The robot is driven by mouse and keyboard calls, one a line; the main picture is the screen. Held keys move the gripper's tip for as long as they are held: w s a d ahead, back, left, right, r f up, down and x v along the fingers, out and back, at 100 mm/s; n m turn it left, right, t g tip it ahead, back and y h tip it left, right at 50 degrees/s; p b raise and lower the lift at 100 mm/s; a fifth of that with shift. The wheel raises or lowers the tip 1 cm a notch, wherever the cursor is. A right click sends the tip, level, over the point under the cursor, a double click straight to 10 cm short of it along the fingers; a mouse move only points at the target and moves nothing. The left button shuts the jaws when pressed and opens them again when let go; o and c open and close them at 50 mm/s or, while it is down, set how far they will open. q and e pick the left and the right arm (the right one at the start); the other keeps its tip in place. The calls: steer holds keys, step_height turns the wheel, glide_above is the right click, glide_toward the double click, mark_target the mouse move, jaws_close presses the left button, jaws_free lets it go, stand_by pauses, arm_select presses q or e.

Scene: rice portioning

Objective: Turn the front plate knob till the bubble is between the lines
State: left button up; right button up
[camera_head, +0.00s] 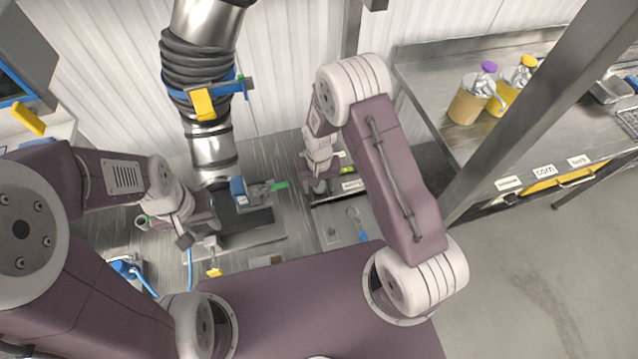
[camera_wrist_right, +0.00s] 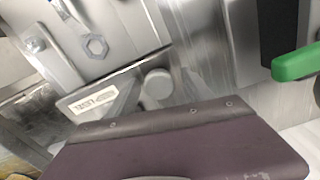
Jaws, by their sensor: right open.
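My right gripper (camera_head: 320,188) hangs over the steel bench beside a low plate with a white label (camera_head: 352,185). A small yellow-green spot (camera_head: 347,169), possibly the level vial, shows just right of it; the bubble and lines are too small to tell. In the right wrist view a round grey knob (camera_wrist_right: 157,83) sits beside a plate edge with a label (camera_wrist_right: 95,103). The right gripper is open, and I see nothing held. My left gripper (camera_head: 198,240) is over the bench at the left, near the dark machine base; its jaw opening is unclear.
A steel chute (camera_head: 212,150) with a yellow tag stands between my arms. A green handle (camera_head: 279,186) is near the right gripper; it also shows in the right wrist view (camera_wrist_right: 298,63). A blue-handled tool (camera_head: 360,228) lies in front. A side table (camera_head: 440,75) holds bottles.

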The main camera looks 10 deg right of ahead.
steer(key=shift+d, duration=0.1)
steer(key=c, duration=0.4)
jaws_close()
steer(key=shift+m, duration=0.3)
steer(key=m+b, duration=0.1)
steer(key=m, duration=0.4)
steer(key=shift+m, duration=0.3)
steer(key=m, duration=0.5)
steer(key=shift+w, duration=0.1)
steer(key=shift+m+b, duration=0.3)
steer(key=shift+m, duration=0.1)
steer(key=shift+o, duration=2)
jaws_free()
